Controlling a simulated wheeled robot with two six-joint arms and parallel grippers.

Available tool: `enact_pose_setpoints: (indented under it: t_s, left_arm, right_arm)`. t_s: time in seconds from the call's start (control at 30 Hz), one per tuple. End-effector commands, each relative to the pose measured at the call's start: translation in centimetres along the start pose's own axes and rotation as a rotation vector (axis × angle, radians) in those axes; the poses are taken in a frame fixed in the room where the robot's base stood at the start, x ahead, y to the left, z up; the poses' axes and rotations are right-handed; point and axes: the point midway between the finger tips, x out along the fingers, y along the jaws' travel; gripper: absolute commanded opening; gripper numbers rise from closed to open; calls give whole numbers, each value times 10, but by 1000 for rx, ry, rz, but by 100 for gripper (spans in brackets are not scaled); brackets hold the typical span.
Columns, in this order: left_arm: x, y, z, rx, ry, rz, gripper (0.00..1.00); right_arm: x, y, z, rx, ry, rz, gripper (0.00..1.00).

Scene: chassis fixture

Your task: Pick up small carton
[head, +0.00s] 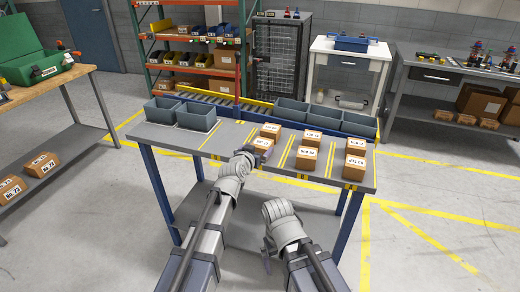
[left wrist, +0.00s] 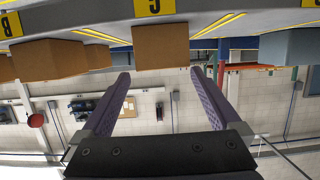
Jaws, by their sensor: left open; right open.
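Several small brown cartons with white labels stand on the grey workbench (head: 225,149) in the head view. My left gripper (head: 257,157) is at the bench's front edge, just in front of the front-left carton (head: 263,143). In the left wrist view, which is upside down, a carton (left wrist: 161,46) lies ahead between the open, empty fingers of my left gripper (left wrist: 160,76); I see no contact. Other cartons are the back-left one (head: 270,130), the middle pair (head: 312,136) (head: 307,158), and the right pair (head: 356,145) (head: 354,168). My right gripper (head: 267,260) hangs low before the bench, empty.
Two grey bins (head: 196,118) stand at the bench's left, and more bins (head: 324,118) line its back right. Yellow lines divide the bench top. A wooden table (head: 45,95) is at left. The floor right of the bench is open.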

Motion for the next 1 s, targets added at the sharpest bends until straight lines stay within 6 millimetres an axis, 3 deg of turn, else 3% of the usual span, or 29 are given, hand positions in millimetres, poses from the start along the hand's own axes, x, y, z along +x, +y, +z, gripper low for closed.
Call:
enact_pose_setpoints:
  t_s: [0.27, 0.6, 0.83, 1.0]
  left_arm:
    - [13, 0, 1, 0, -1, 1, 100]
    - [58, -3, 0, 0, -2, 1, 100]
    - [58, -3, 0, 0, -1, 0, 100]
    - [58, -3, 0, 0, -1, 0, 82]
  right_arm:
    - [4, 0, 0, 0, 0, 0, 100]
    - [17, -2, -1, 0, 0, 0, 100]
    - [16, -2, -1, 0, 0, 0, 100]
    - [16, -2, -1, 0, 0, 0, 100]
